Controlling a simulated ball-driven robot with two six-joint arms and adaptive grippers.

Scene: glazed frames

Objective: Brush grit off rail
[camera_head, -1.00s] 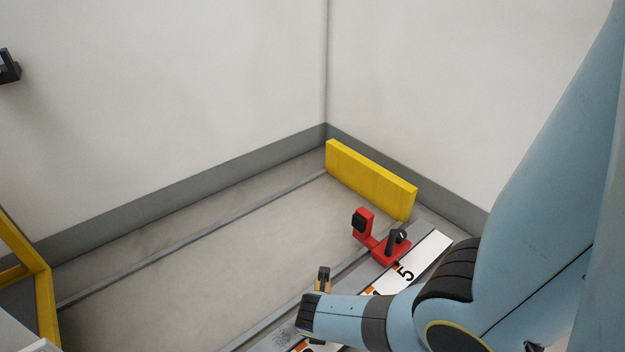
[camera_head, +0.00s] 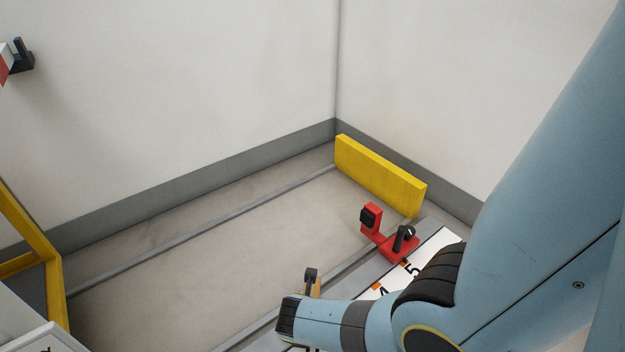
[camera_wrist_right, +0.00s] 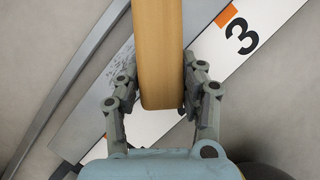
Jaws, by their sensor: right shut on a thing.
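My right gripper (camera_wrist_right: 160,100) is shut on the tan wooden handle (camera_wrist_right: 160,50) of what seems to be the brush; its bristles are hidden. In the head view the handle's end (camera_head: 315,285) shows just behind my right wrist, with a dark piece at its top. A thin grey rail (camera_head: 355,262) runs along the floor beside a flat grey strip and white numbered scale; it also shows left of the handle in the wrist view (camera_wrist_right: 62,95). Faint dark specks (camera_wrist_right: 122,62) show on the grey strip. Whether they are grit is unclear. My left gripper is out of view.
A red fixture with black parts (camera_head: 398,248) stands on the strip, before a yellow stop block (camera_head: 380,177) at the wall. A second thin rail (camera_head: 200,235) crosses the floor. A yellow frame (camera_head: 55,290) stands at left. A black bracket (camera_head: 22,60) is at upper left.

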